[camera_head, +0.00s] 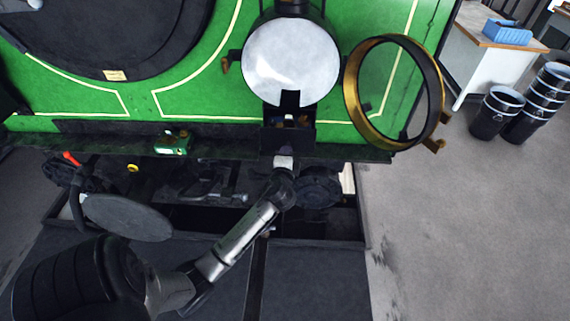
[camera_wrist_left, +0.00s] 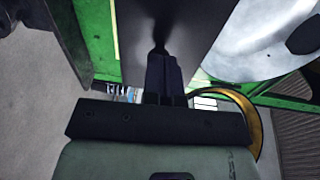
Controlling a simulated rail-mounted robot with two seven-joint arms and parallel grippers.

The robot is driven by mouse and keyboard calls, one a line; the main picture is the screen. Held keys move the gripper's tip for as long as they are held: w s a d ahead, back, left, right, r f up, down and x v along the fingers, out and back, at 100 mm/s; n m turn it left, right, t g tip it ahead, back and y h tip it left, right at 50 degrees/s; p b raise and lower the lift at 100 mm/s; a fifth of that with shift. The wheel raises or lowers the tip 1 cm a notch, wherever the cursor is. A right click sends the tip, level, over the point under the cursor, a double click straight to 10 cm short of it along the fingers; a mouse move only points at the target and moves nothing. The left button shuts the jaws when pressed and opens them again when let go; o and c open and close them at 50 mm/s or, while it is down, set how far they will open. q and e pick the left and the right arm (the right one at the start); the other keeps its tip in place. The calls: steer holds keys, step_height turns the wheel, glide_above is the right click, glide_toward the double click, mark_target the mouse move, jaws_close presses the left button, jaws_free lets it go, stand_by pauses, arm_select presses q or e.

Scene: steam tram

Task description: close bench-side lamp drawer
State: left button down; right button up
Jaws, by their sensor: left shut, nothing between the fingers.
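The lamp drawer (camera_head: 300,137) is a dark box under the round lamp (camera_head: 290,65) on the green tram front. It stands pulled out, and small coloured things (camera_head: 290,120) show inside. My left gripper (camera_head: 285,152) is at the drawer's front face, coming from below and in front. In the left wrist view its fingers (camera_wrist_left: 160,72) are shut and empty, with their tips at a dark flat panel (camera_wrist_left: 190,28) that looks like the drawer. I cannot tell whether they touch it. My right gripper is not in view.
The lamp's brass-rimmed glass door (camera_head: 362,118) hangs open at the right. A black ledge (camera_head: 225,148) with a small green block (camera_head: 172,142) runs below. A round buffer plate (camera_head: 128,217) is at the left. Black buckets (camera_head: 497,112) and a bench (camera_head: 470,50) stand beyond open floor.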

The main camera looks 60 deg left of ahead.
mark_target(286, 143)
arm_select(q)
steer(key=x, duration=0.6)
steer(key=b+x, duration=0.1)
steer(key=x, duration=0.2)
steer(key=shift+s+a+r, duration=0.15)
steer(key=shift+s+r, duration=0.05)
steer(key=shift+r, duration=0.1)
steer(key=shift+s+f, duration=0.1)
steer(key=shift+f, duration=0.15)
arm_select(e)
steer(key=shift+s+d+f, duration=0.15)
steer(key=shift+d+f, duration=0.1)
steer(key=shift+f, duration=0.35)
arm_select(q)
steer(key=shift+f, duration=0.1)
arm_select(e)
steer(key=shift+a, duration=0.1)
